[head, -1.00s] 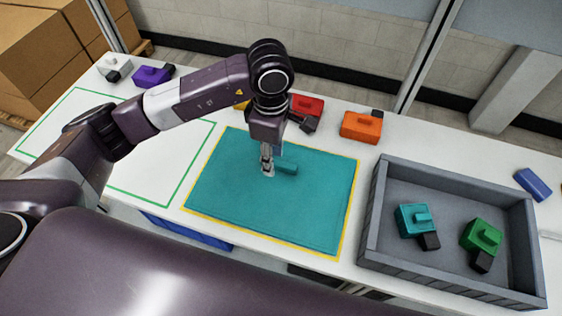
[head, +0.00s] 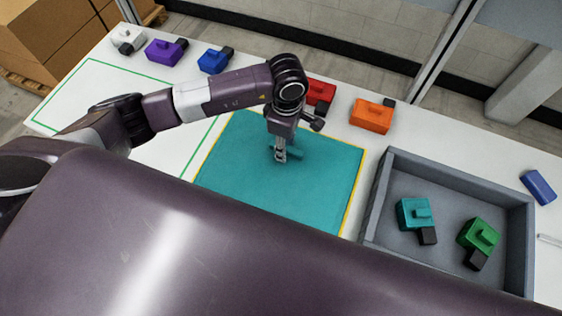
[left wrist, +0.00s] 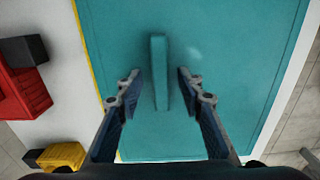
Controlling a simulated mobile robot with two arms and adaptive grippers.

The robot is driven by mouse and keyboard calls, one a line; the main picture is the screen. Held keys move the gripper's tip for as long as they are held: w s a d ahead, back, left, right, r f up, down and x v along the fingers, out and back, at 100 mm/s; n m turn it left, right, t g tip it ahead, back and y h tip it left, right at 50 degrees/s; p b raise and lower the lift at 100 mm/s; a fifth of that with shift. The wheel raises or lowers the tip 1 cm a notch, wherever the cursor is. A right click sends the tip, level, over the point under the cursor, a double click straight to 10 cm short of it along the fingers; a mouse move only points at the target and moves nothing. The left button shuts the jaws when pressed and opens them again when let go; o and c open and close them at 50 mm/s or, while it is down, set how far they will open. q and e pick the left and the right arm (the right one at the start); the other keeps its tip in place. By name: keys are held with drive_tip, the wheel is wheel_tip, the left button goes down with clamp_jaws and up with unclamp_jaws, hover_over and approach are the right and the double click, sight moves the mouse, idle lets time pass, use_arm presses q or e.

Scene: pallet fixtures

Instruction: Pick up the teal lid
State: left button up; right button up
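The teal lid (head: 240,185) is a broad flat panel on the white table, with a yellow border along its edges. A raised teal bar handle (head: 296,154) stands on it. In the left wrist view the lid (left wrist: 230,40) fills the middle, with its handle (left wrist: 159,50) upright in the picture. My left gripper (head: 280,158) points down over the lid at the handle. In the left wrist view its open fingers (left wrist: 159,76) are on either side of the handle with gaps; their exact height is unclear. My right gripper is not in view.
A grey tray (head: 375,210) at right holds a teal piece (head: 412,214) and a green piece (head: 478,236). Red (head: 322,90), orange (head: 371,117), blue (head: 213,61), purple (head: 163,53) and white (head: 127,40) pieces line the back. A green-outlined area is at left.

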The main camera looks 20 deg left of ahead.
use_arm(q)
clamp_jaws()
drive_tip(key=shift+r, duration=0.15)
idle(0.4)
